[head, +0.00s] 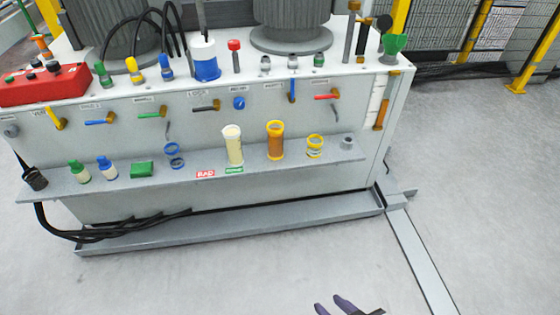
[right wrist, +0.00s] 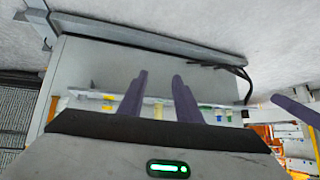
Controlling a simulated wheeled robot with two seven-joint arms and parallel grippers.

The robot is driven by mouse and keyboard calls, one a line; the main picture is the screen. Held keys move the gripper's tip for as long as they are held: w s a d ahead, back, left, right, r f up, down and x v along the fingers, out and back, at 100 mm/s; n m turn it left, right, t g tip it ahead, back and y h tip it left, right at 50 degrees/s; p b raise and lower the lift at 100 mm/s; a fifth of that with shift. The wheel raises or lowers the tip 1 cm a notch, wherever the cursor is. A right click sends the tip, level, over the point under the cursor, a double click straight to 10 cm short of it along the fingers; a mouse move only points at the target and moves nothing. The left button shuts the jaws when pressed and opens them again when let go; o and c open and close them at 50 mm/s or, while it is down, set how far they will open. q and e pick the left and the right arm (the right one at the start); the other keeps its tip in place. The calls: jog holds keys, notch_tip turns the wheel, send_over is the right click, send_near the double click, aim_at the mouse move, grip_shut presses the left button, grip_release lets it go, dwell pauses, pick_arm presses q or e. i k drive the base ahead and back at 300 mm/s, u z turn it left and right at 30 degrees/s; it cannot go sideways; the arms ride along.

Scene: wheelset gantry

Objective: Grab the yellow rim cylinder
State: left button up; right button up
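The yellow rim cylinder (head: 275,141), an amber-brown tube with yellow rings at top and bottom, stands upright on the grey shelf on the cabinet's front in the head view. My right gripper (head: 334,304) shows only as dark purple fingertips at the bottom edge, well below and apart from the cylinder. In the right wrist view my right gripper (right wrist: 160,75) has its two fingers spread with nothing held between them. The shelf items behind them are small and partly hidden there. A purple piece at that view's right edge may be my left gripper (right wrist: 296,109); its state is unclear.
On the shelf (head: 205,177), a cream cylinder (head: 233,146) stands left of the amber one and yellow-rimmed rings (head: 315,146) lie right. Several levers and knobs project above. A low metal rail (head: 230,231) runs along the floor before the cabinet. The foreground floor is clear.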

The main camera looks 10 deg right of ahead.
aim_at(275, 128)
jog(key=z, duration=0.15)
jog(key=k, duration=0.5)
jog(key=u, duration=1.2)
jog(key=i, duration=1)
jog(key=z, duration=0.4)
jog(key=i, duration=1)
jog(key=z, duration=0.8)
